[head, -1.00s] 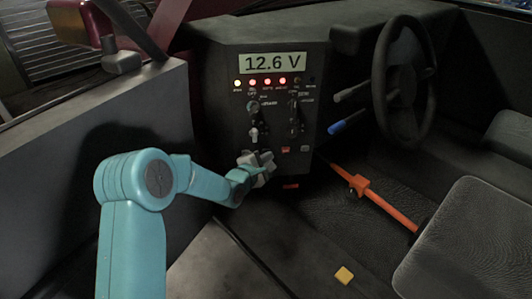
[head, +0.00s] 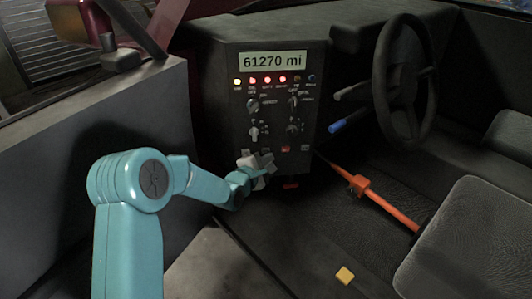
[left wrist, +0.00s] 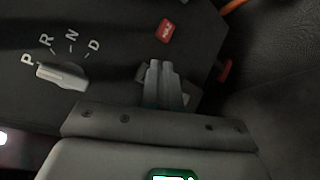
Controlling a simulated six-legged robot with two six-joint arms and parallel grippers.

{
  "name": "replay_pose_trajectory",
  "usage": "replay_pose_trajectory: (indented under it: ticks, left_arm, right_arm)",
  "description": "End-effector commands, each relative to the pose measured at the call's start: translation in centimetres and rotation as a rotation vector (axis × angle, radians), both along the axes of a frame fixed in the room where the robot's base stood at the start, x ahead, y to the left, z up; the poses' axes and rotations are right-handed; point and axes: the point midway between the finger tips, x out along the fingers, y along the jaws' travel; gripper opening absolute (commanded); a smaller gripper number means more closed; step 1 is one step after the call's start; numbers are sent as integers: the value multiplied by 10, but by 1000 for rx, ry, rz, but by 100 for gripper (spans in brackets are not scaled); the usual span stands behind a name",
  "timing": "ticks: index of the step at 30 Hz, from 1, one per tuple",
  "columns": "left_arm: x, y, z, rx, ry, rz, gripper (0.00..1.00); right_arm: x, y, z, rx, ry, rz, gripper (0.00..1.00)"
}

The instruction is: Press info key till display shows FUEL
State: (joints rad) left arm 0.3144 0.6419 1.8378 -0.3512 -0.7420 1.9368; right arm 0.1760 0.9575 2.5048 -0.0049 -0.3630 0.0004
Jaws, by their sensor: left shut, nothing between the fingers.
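The display (head: 272,62) at the top of the dark control panel (head: 228,95) reads "61270 mi". My left gripper (head: 258,162) is at the panel's lower left in the head view. It is shut and empty. In the left wrist view its closed fingers (left wrist: 160,78) point at the panel face, over a pale key-like patch that shows partly on both sides of them. I cannot read a label there, so I cannot tell if it is the info key, nor whether the fingertips touch it. My right gripper is not in view.
A P-R-N-D selector (left wrist: 62,75) and a red button (left wrist: 165,31) are near the fingers. Knobs and lit lamps (head: 267,80) fill the panel above. An orange lever (head: 385,205), steering wheel (head: 403,80) and seat (head: 475,240) are to the right.

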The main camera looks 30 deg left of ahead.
Motion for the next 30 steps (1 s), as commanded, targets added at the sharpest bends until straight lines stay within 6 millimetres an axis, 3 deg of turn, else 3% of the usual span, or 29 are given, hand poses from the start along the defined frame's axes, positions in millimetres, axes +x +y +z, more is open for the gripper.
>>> replay_pose_trajectory:
  ticks: [8,21,30]
  left_arm:
    - [-1,-1,0,0,0,0,0]
    - [-34,-25,-1,0,-1,-2,0]
    - [-41,-29,0,0,0,0,0]
  right_arm:
    - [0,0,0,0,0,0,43]
    - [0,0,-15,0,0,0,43]
    - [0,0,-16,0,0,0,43]
